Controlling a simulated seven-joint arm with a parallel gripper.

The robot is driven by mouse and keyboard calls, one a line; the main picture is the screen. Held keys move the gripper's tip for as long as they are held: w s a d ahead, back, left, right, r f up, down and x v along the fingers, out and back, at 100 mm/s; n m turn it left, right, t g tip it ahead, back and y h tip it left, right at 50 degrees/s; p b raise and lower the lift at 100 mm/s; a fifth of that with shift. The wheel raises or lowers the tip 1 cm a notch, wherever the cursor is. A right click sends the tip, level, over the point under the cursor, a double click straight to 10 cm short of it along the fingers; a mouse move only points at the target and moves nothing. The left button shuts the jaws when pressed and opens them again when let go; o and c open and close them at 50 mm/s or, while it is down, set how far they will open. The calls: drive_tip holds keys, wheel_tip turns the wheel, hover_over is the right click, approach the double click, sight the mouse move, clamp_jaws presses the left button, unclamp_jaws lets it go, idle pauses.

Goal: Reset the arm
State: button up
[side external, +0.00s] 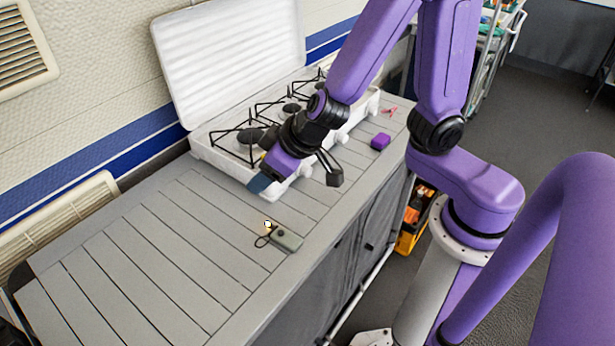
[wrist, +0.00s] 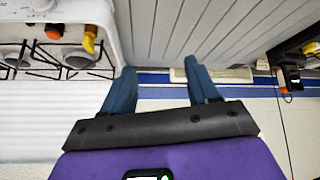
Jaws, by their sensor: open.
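My gripper (side external: 294,180) is open and hangs in front of the white camp stove (side external: 222,160), above the slatted grey counter (side external: 150,260). In the wrist view my gripper (wrist: 160,80) shows two blue fingers spread apart with nothing between them. My purple arm reaches in from the right and bends down over the stove, hiding part of it. I cannot tell the exact height of the fingers above the counter.
A small grey device (side external: 286,239) with a cord loop lies near the counter's front edge. The stove's white lid (side external: 230,60) stands open against the wall. The counter's left part is clear.

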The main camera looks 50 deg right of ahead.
drive_tip(key=s+a+r+n+g+y, duration=0.2)
drive_tip(key=s+n+g+y, duration=0.1)
drive_tip(key=s, duration=0.3)
drive_tip(key=s+a+r+n+g+y, duration=0.2)
drive_tip(key=s+n, duration=0.1)
drive_tip(key=s, duration=0.3)
drive_tip(key=s+d+n+g+h, duration=0.1)
drive_tip(key=s+d+h, duration=0.2)
drive_tip(key=d, duration=0.4)
drive_tip(key=s+d+n+h, duration=0.2)
drive_tip(key=s+d+h, duration=0.1)
drive_tip(key=d, duration=0.4)
drive_tip(key=shift+s+d+g, duration=0.2)
drive_tip(key=shift+s+g, duration=0.2)
drive_tip(key=shift+s, duration=0.35)
